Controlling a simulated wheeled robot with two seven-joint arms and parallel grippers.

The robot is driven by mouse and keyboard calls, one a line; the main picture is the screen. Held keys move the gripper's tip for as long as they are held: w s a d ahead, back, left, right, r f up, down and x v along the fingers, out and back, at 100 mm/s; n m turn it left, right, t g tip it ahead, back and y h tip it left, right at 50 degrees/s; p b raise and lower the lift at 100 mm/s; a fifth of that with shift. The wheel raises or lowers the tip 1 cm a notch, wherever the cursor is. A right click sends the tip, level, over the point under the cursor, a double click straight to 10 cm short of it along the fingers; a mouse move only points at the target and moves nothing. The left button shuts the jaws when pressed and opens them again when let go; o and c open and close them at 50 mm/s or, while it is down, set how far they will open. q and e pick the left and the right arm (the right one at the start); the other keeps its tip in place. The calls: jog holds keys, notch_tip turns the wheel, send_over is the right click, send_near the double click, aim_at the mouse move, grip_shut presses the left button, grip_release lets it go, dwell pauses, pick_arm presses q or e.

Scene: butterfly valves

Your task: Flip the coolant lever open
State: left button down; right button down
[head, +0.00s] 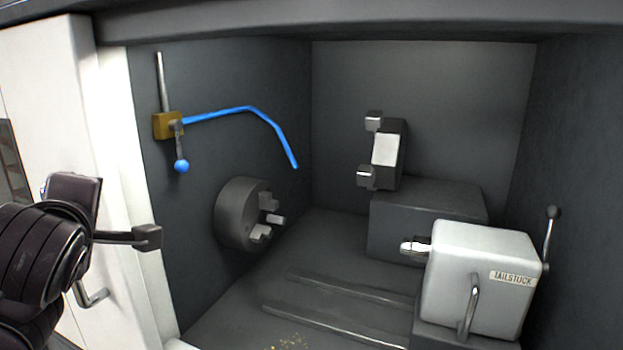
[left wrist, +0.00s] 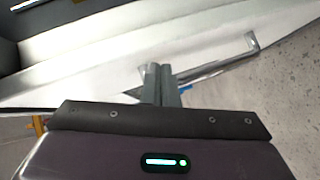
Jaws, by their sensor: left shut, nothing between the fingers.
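The coolant lever is a short metal rod with a blue ball knob (head: 181,166), hanging down from a brass valve block (head: 163,126) on the dark left wall in the head view. A blue coolant pipe (head: 245,109) runs right from the block and bends down. My left gripper (head: 150,237) is shut and empty, outside the enclosure at the left, lower than the knob and apart from it. Its closed fingers also show in the left wrist view (left wrist: 161,82). The lever cannot be made out clearly there. My right gripper is not in view.
A round chuck (head: 240,215) juts from the left wall below the valve. A tool post (head: 388,150) and a white tailstock (head: 478,275) stand to the right. The white door edge (head: 118,130) with a handle is beside my left arm. Space before the valve is clear.

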pick_arm(q)
jog(key=d+f+m+g+h, duration=0.25)
jog(key=f+m, duration=0.25)
jog(key=f, duration=0.5)
jog(key=d+f+m+g+h, duration=0.1)
jog(key=d+f+m+g, duration=0.3)
jog(key=f, duration=0.7)
jog(key=s+d+f+m+g+h, duration=0.2)
jog(key=s+f+m, duration=0.5)
jog(key=f, duration=0.4)
jog(key=s+d+f+m+g+h, duration=0.1)
jog(key=s+d+f+m+g, duration=0.15)
jog(key=s+f+m, duration=0.7)
notch_tip(320, 180, down, 26)
jog(key=w+n, duration=0.1)
jog(key=n, duration=0.3)
jog(key=s+a+f, duration=0.1)
jog(key=s+f, duration=0.9)
jog(key=f, duration=0.1)
jog(key=s+a+f+g, duration=0.1)
jog(key=s+a+f, duration=0.1)
jog(key=s+f, duration=0.9)
jog(key=shift+s+a+f+g, duration=0.15)
jog(key=shift+a+f+g, duration=0.15)
jog(key=shift+f, duration=0.3)
